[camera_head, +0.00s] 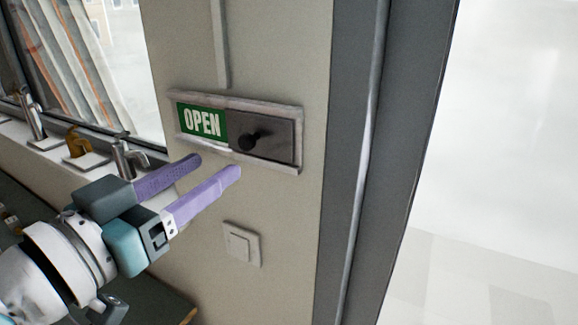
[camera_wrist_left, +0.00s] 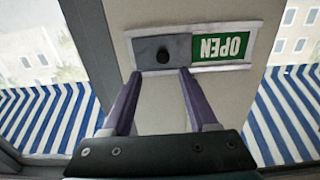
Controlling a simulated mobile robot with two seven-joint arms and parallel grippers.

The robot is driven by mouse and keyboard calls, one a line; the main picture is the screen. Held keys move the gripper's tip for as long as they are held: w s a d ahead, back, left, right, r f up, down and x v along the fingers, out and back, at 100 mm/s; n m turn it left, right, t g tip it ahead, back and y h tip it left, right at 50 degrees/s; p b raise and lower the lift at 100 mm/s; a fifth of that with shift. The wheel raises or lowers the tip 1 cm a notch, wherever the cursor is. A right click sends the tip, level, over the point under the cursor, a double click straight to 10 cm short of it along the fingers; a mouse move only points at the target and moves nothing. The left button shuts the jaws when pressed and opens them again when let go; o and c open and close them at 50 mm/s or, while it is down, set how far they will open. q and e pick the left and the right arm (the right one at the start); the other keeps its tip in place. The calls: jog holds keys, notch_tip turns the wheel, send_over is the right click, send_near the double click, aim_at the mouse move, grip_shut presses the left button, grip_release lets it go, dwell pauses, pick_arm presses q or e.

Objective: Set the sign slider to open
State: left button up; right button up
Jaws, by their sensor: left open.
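The sign (camera_head: 203,122) is a framed plate on the beige wall, with a green OPEN panel showing on its left. A grey slider (camera_head: 267,136) with a round black knob (camera_head: 250,140) covers the right part of the frame. In the left wrist view the sign appears upside down, with the green panel (camera_wrist_left: 222,48) at right and the knob (camera_wrist_left: 164,57) at left. My left gripper (camera_head: 220,167) is open, its two purple fingers apart and empty, just below the sign in the picture. In the left wrist view the knob lies beyond and between the fingertips (camera_wrist_left: 158,73). My right gripper is not in view.
A light switch (camera_head: 241,244) is on the wall below the sign. A grey door frame (camera_head: 352,160) stands to the right.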

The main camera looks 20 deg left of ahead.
pick_arm(q)
jog(key=shift+s, duration=1.05)
jog(key=s+d+f+g+p, duration=0.1)
jog(key=s+d+g+p, duration=0.1)
jog(key=s+g+p, duration=0.2)
jog(key=s+d+f+m+g+y+p, duration=0.1)
jog(key=s+g+p, duration=0.4)
jog(key=s+g, duration=0.5)
jog(key=shift+s+d, duration=0.75)
jog(key=shift+s, duration=0.5)
